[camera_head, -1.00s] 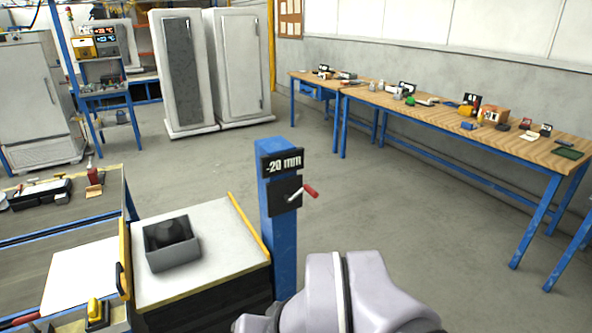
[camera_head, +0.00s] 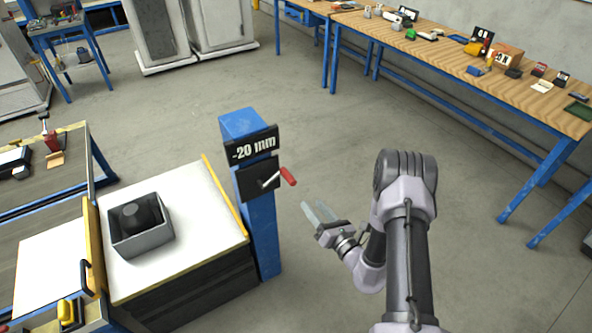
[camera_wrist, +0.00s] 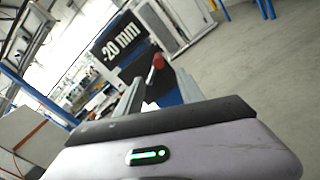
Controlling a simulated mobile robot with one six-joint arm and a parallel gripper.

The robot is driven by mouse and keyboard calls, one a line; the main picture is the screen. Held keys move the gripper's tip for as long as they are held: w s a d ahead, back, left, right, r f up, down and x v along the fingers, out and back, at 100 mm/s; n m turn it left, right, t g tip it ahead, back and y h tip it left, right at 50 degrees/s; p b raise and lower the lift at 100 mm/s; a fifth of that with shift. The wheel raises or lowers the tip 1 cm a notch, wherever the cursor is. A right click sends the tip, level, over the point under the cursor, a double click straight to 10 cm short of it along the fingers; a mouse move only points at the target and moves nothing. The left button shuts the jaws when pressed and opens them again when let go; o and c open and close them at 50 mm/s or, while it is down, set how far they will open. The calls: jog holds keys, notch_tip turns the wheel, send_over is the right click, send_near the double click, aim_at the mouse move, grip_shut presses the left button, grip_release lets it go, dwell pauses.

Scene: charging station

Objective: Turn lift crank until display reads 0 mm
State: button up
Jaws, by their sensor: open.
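The lift crank (camera_head: 271,183) is a short metal arm with a red handle (camera_head: 288,176) on a dark plate, mounted on a blue post (camera_head: 261,228). The display (camera_head: 254,147) above it reads -20 mm. The display (camera_wrist: 120,47) also shows tilted in the wrist view, with the red handle (camera_wrist: 158,62) just beyond my fingers. My gripper (camera_head: 316,211) is open and empty, a little right of and below the crank in the head view, apart from it. In the wrist view part of the crank arm is hidden behind my fingers.
A white-topped cabinet (camera_head: 196,239) with a grey bin (camera_head: 146,243) stands left of the post. A long wooden workbench (camera_head: 447,57) with small items runs along the back right wall. The floor (camera_head: 345,130) between post and workbench is clear.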

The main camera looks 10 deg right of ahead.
aim_at(289, 177)
jog(key=b+x, duration=0.3)
jog(key=x, duration=1.2)
jog(key=shift+a, duration=0.15)
grip_shut()
jog(key=shift+f, duration=0.1)
dwell(0.4)
